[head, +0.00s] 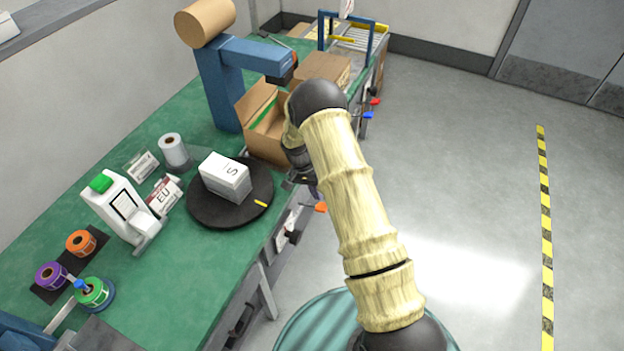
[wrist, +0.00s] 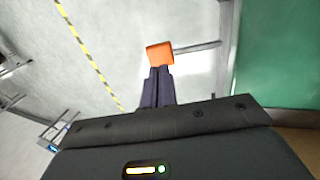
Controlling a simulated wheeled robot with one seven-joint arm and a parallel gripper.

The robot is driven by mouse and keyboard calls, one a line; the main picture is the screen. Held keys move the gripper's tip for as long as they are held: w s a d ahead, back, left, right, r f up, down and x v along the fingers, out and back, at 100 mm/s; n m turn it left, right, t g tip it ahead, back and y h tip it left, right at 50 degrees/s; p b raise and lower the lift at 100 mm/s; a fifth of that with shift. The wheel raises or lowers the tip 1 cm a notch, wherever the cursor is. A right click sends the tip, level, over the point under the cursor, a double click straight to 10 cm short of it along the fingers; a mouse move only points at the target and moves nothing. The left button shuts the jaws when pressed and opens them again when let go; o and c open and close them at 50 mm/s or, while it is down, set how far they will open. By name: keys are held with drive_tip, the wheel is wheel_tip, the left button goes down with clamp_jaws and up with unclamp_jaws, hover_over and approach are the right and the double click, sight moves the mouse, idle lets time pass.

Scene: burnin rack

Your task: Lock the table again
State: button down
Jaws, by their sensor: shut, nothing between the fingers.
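The work table (head: 190,285) has a green top, with a round black turntable (head: 235,213) near its front edge. A white box marked S (head: 225,178) stands on the turntable, which has a yellow mark on its rim. An orange knob (head: 321,207) sticks out from the table's front side. In the wrist view the orange knob (wrist: 160,53) sits on the end of a grey rod that runs right toward the table. My gripper (head: 315,194) is shut and empty, its dark fingertips (wrist: 159,70) right at the knob. I cannot tell whether they touch it.
Red (head: 375,101) and blue (head: 368,116) knobs stick out farther along the same table side. An open carton (head: 266,130) stands behind the turntable. A label printer (head: 118,207) and tape rolls are at left. The floor right of the table is clear up to a yellow-black stripe (head: 545,220).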

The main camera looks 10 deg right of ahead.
sight(319, 205)
drive_tip(key=shift+p+x, duration=0.35)
drive_tip(key=shift+x, duration=1.35)
drive_tip(key=shift+f, duration=0.15)
